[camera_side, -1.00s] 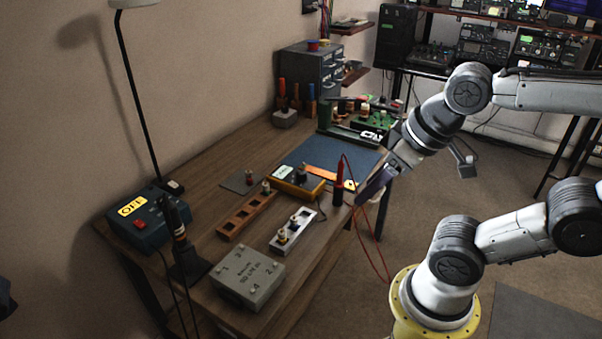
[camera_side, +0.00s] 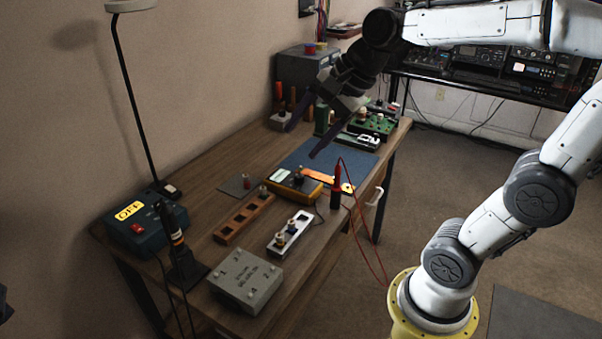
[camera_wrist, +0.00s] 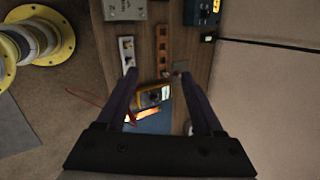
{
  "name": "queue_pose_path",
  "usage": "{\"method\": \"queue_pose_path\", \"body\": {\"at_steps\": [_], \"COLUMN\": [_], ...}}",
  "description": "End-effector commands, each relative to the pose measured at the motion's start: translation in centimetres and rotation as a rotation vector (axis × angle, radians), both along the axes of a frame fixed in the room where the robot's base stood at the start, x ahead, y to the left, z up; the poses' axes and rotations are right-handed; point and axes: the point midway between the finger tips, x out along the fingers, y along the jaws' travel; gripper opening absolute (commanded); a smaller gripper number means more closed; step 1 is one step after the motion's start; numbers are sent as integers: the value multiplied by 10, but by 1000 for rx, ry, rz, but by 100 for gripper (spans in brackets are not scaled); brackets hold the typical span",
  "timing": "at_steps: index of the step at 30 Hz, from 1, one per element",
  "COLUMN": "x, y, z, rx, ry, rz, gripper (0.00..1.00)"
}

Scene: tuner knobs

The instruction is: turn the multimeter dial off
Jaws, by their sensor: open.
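The multimeter (camera_side: 294,186), yellow and dark with a small screen, lies on the wooden bench beside the blue mat. Its dark dial (camera_side: 300,174) stands up from its face; the setting is too small to read. In the wrist view the multimeter (camera_wrist: 153,97) lies between my finger lines, well below them. My gripper (camera_side: 300,140) is open and empty, in the air above the blue mat, up and behind the multimeter in the side view. Its fingers (camera_wrist: 157,75) are spread wide and touch nothing.
A wooden slotted block (camera_side: 244,216), a white block with knobs (camera_side: 290,232), a grey box (camera_side: 245,280) and a blue OFF box (camera_side: 135,225) stand nearer. Green circuit boards (camera_side: 375,124) lie behind.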

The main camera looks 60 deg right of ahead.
Motion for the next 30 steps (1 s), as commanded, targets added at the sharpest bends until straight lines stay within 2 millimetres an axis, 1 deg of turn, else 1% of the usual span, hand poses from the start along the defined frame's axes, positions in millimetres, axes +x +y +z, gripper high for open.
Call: {"method": "queue_pose_path", "body": {"at_steps": [1, 2, 3, 5, 6, 8, 9, 11, 12, 13, 15, 18, 21, 23, 26, 29, 30], "x": [20, 30, 43, 62, 73, 88, 97, 106, 110, 112, 113, 107, 98, 95, 96, 100, 102], "y": [-15, -23, -35, -55, -70, -94, -111, -136, -152, -164, -189, -215, -229, -234, -235, -232, -231], "z": [-4, -6, -9, -17, -23, -35, -45, -61, -72, -81, -100, -125, -142, -146, -151, -162, -169], "rx": [73, 120, 177, 256, 306, 375, 414, 465, 491, 506, 528, 546, 558, 561, 562, 562, 563], "ry": [26, 38, 54, 77, 92, 116, 131, 154, 168, 178, 203, 241, 269, 274, 273, 275, 278], "rz": [-127, -203, -298, -438, -526, -652, -729, -829, -884, -918, -977, -1038, -1080, -1091, -1095, -1093, -1092], "gripper": [69, 69, 69, 69, 69, 69, 69, 69, 69, 69, 69, 69, 69, 69, 69, 69, 69]}}
